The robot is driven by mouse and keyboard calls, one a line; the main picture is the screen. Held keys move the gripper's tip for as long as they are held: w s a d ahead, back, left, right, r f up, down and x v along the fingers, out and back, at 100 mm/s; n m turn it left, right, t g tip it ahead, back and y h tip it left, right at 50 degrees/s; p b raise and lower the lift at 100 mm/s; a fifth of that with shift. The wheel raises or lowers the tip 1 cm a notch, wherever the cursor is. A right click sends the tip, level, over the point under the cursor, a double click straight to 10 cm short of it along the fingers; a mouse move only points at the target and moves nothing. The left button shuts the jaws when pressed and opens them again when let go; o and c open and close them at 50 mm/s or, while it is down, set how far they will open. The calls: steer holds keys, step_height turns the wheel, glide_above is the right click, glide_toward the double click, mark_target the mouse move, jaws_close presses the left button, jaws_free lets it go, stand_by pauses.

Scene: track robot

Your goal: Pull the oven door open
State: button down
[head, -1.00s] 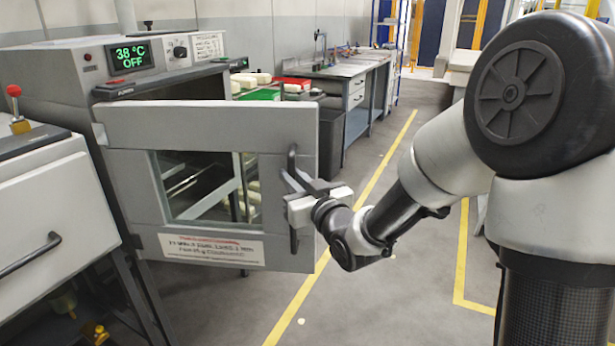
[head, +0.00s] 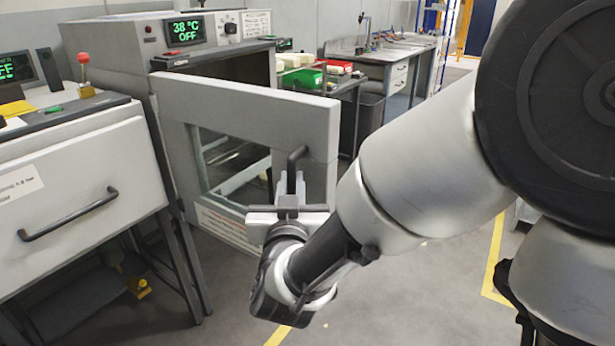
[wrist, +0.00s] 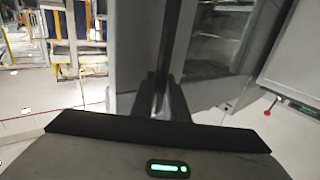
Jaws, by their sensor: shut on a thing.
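The grey oven (head: 110,48) stands at the upper left in the head view, with a green display reading 38 °C OFF. Its door (head: 232,110), with a window and a label, is swung well out from the body, hinged on the left. The dark vertical handle (head: 294,162) is near the door's free edge. My gripper (head: 288,195) is shut on the handle, and the wrist hides the handle's lower part. In the wrist view the handle (wrist: 169,45) runs down between the fingers (wrist: 158,95), in front of the door (wrist: 140,45).
A white cabinet (head: 70,170) with a black bar handle and a red-knobbed lever stands at the left, close to the door's hinge side. Green and red bins (head: 303,78) and a workbench (head: 385,60) stand behind the door.

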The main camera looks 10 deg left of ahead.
steer(key=shift+s+a+r, duration=0.25)
steer(key=shift+s+a, duration=0.05)
steer(key=shift+a, duration=0.15)
steer(key=c, duration=1.7)
jaws_free()
steer(key=shift+f, duration=0.1)
steer(key=shift+c, duration=0.2)
steer(key=shift+w+d, duration=0.1)
